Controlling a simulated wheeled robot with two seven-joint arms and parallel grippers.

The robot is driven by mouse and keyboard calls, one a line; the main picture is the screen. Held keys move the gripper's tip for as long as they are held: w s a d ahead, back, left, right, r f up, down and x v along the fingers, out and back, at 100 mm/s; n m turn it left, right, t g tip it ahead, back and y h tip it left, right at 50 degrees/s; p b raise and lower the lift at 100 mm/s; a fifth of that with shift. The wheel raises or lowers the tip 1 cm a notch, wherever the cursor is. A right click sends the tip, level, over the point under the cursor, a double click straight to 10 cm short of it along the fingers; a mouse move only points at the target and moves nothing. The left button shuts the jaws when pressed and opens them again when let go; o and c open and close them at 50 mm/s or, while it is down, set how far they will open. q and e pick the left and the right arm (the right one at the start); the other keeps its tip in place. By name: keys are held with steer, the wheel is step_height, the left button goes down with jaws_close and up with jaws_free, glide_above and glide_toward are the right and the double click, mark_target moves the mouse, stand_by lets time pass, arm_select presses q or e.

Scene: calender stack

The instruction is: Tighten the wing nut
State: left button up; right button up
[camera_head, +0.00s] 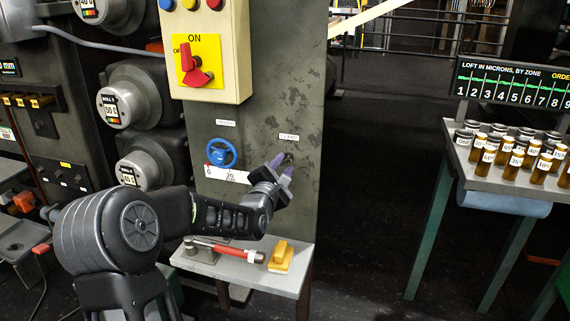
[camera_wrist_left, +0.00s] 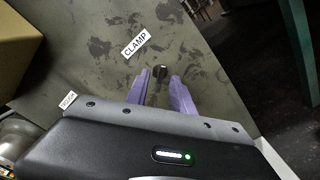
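The wing nut is a small dark piece on the grey upright panel, under the CLAMP label, in the left wrist view (camera_wrist_left: 160,71). In the head view it (camera_head: 288,157) is small and partly covered by my fingers. My left gripper (camera_head: 280,166) has purple fingers and points at the panel just below the label. In the left wrist view its fingertips (camera_wrist_left: 161,80) are apart, with the wing nut at the gap between them. I cannot tell whether they touch it. My right gripper is not in view.
A blue handwheel (camera_head: 221,153) sits on the panel left of my gripper. A switch box (camera_head: 211,50) with a red handle is above. A small bench (camera_head: 290,284) below holds a red-handled tool (camera_head: 228,251) and a yellow block (camera_head: 281,256).

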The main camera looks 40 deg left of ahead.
arm_select(q)
steer(key=shift+x, duration=1.05)
steer(key=shift+c, duration=0.2)
jaws_close()
